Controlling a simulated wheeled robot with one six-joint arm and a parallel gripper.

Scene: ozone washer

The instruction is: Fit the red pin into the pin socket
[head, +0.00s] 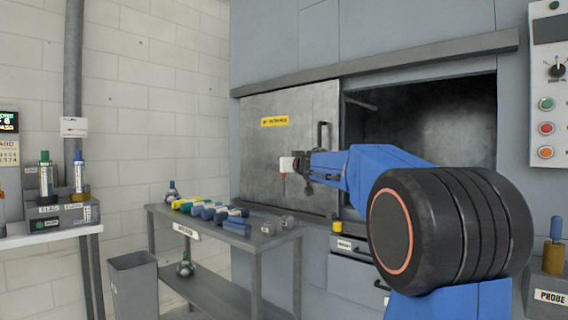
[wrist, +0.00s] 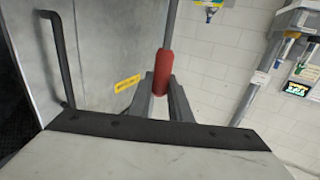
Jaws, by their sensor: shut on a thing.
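My gripper (wrist: 163,82) is shut on the red pin (wrist: 163,68), which sits between the two grey fingers in the wrist view. A thin grey shaft runs from the pin's red grip to the top edge of that view. In the head view my gripper (head: 294,170) is in front of the washer's grey door, and a thin red part of the pin (head: 284,186) shows below it. The pin is held in the air. I cannot pick out the pin socket for certain in either view.
The grey sliding door (head: 262,150) has a handle (head: 322,135); the dark chamber opening (head: 430,125) is right of it. A grey cart (head: 258,247) holds several coloured items. A side table (head: 30,238) at left carries a holder block. A bin (head: 133,290) stands between them.

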